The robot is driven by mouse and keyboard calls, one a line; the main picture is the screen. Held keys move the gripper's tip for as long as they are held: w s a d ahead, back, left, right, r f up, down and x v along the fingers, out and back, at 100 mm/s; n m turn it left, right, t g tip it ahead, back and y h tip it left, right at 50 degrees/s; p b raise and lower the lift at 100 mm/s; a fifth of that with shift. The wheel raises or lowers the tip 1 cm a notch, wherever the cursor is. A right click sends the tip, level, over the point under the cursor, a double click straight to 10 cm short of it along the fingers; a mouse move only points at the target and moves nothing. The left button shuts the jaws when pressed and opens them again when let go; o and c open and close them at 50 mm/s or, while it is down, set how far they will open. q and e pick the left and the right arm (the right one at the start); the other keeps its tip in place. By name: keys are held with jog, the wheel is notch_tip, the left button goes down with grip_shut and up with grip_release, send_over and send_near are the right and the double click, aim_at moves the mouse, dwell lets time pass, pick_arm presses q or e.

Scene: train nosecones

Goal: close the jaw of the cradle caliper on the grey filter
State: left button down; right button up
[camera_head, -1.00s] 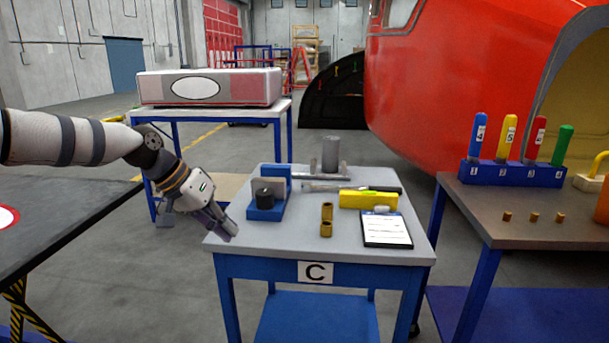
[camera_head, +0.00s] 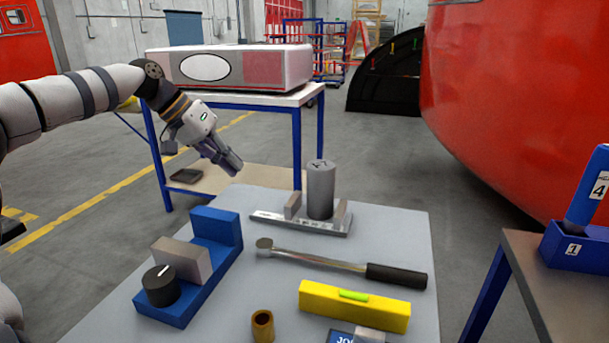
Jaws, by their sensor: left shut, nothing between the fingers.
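The grey filter (camera_head: 320,193), a cylinder, stands upright on the cradle caliper (camera_head: 275,221), a flat metal bar at the back of the grey table. One upright jaw (camera_head: 292,206) stands left of the filter with a small gap. The other jaw (camera_head: 342,214) is close at the filter's right side; I cannot tell if it touches. My left gripper (camera_head: 232,164) is shut and empty, in the air behind and left of the caliper, pointing down and right. It is apart from the caliper and filter. My right gripper is not in view.
A blue vise (camera_head: 222,262) with a grey block and black knob (camera_head: 160,285) is at the table's left. A torque wrench (camera_head: 320,260), yellow level (camera_head: 355,306) and brass bushing (camera_head: 263,325) lie in front of the caliper. A blue-legged table (camera_head: 250,95) stands behind.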

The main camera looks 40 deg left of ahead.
aim_at(294, 205)
pick_arm(q)
jog(key=b+x, duration=0.1)
jog(key=x, duration=0.2)
jog(key=s+b+x, duration=0.1)
jog(key=x, duration=0.2)
jog(key=f+b+x, duration=0.1)
jog(key=x, duration=0.2)
jog(key=shift+f, duration=0.1)
jog(key=d, duration=0.2)
jog(key=w+d, duration=0.1)
jog(key=shift+w+d+r, duration=0.1)
jog(key=shift+w+r, duration=0.05)
jog(key=shift+r, duration=0.15)
jog(key=shift+w+d, duration=0.2)
jog(key=shift+d, duration=0.25)
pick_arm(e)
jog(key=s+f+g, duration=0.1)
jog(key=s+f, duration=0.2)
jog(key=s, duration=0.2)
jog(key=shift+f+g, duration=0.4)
